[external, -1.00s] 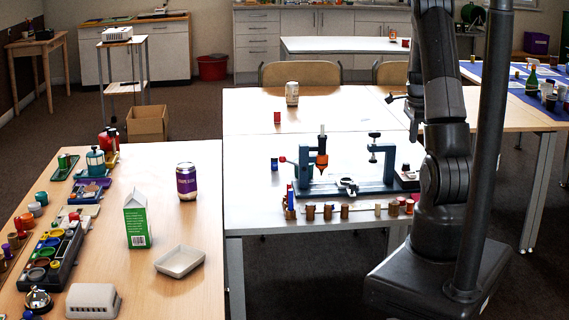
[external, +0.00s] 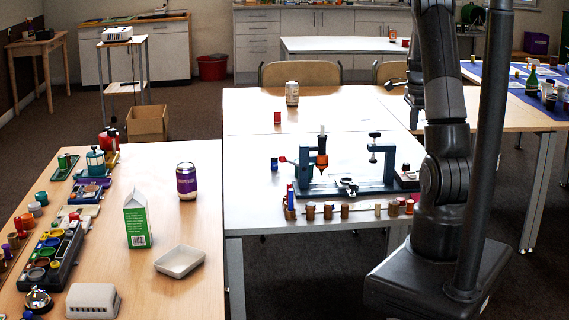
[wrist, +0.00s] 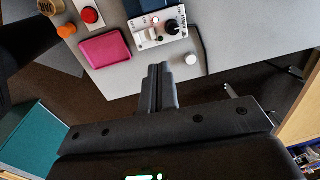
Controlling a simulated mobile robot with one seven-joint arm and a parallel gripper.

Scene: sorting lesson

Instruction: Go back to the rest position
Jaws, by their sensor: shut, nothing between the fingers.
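My gripper shows in the wrist view (wrist: 160,85), its two dark fingers closed together with nothing between them. They point over the edge of a grey table (wrist: 125,83), with dark floor below. In the external view my dark arm stands folded upright at the right. Only a small part of my gripper (external: 394,84) shows there, left of the arm above the far table; the rest is hidden behind the arm.
The wrist view shows a pink tray (wrist: 105,49), a red button (wrist: 90,15), a control box with knobs (wrist: 158,30) and a white knob (wrist: 191,58). The external view shows a blue fixture (external: 345,180), a milk carton (external: 138,220), a purple-banded can (external: 187,181) and a white dish (external: 180,261).

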